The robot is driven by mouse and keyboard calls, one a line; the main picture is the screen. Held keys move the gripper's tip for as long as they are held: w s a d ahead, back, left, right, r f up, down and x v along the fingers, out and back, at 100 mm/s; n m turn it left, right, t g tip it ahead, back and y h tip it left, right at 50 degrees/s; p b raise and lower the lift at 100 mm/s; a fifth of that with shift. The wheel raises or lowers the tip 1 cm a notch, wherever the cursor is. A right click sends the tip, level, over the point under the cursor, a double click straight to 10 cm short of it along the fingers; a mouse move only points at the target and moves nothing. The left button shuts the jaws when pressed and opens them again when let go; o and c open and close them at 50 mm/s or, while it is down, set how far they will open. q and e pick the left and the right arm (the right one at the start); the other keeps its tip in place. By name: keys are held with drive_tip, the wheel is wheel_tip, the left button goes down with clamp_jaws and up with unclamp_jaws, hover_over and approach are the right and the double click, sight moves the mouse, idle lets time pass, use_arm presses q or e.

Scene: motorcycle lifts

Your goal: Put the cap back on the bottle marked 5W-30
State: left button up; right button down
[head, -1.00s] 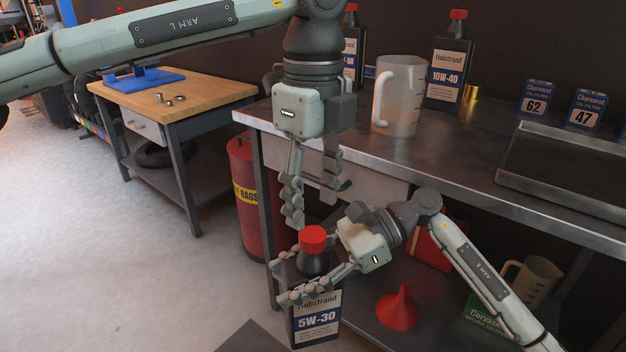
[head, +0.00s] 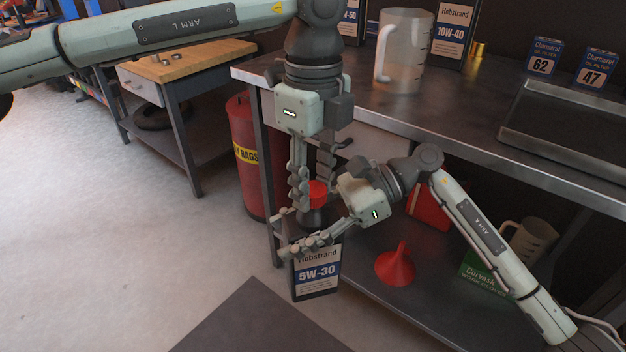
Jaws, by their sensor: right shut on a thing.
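The black bottle marked 5W-30 (head: 318,280) is upright, its label facing me, in front of the bench's lower shelf. My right gripper (head: 280,234) is shut around its upper body from the right. The red cap (head: 317,190) is at the top of the bottle's neck; whether it is seated or threaded I cannot tell. My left gripper (head: 314,193) points straight down over the bottle. Its fingers are apart, one to the left of the cap and one behind and to the right of it. Contact with the cap is unclear.
The metal bench (head: 420,125) carries a clear jug (head: 404,55), a 10W-40 bottle (head: 452,35), oil filter boxes and a tray. Below are a red funnel (head: 396,266) and a green box (head: 490,278). A red rag bin (head: 247,165) stands left of the bottle.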

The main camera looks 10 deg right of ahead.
use_arm(q)
clamp_jaws()
drive_tip(key=m, duration=0.9)
drive_tip(key=shift+m, duration=0.4)
drive_tip(key=m, duration=1.2)
drive_tip(key=shift+m, duration=0.4)
drive_tip(key=m, duration=1.5)
drive_tip(key=shift+f, duration=0.1)
drive_tip(key=m, duration=0.6)
drive_tip(key=o, duration=0.8)
unclamp_jaws()
